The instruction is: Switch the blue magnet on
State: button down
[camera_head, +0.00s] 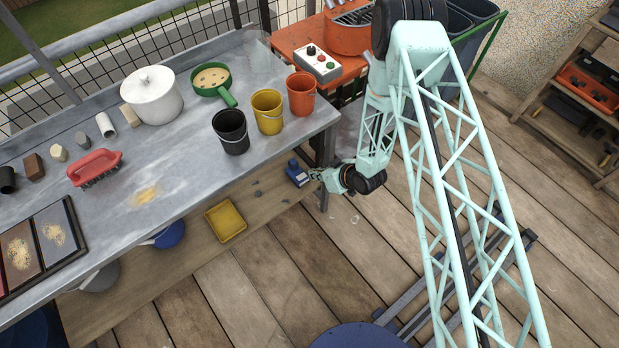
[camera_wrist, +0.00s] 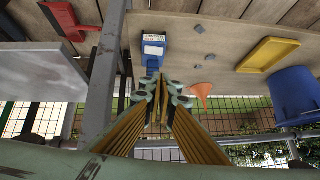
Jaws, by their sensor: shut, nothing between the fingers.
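The blue magnet (camera_head: 297,174) is a small blue box on the wooden lower shelf, near the right end of the workbench and close to its leg. In the wrist view the magnet (camera_wrist: 153,52) stands just beyond my fingertips and shows a pale label on one side. My gripper (camera_head: 316,174) is just right of the magnet in the head view, reaching toward it at low height. In the wrist view my gripper (camera_wrist: 161,86) is shut with nothing between its fingers. I cannot tell whether the fingertips touch the magnet. I cannot make out its switch.
The metal workbench top (camera_head: 185,150) overhangs the lower shelf (camera_head: 262,205). A grey leg (camera_wrist: 103,80) stands close left of my fingers in the wrist view. A yellow tray (camera_head: 226,221) lies on the shelf. An orange funnel-like thing (camera_wrist: 202,92) is right of my fingers.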

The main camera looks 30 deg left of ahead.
jog(key=shift+f, duration=0.35)
jog(key=shift+a, duration=0.1)
dwell(0.3)
jog(key=b, duration=0.2)
send_over(297, 177)
jog(key=d, duration=0.3)
notch_tip(297, 177, down, 9)
jog(key=shift+s+f+b, duration=0.15)
jog(key=shift+s+f, duration=0.05)
jog(key=shift+f, duration=0.3)
jog(key=shift+s+f+b, duration=0.15)
jog(key=shift+s+f, duration=0.05)
jog(key=shift+f, duration=0.25)
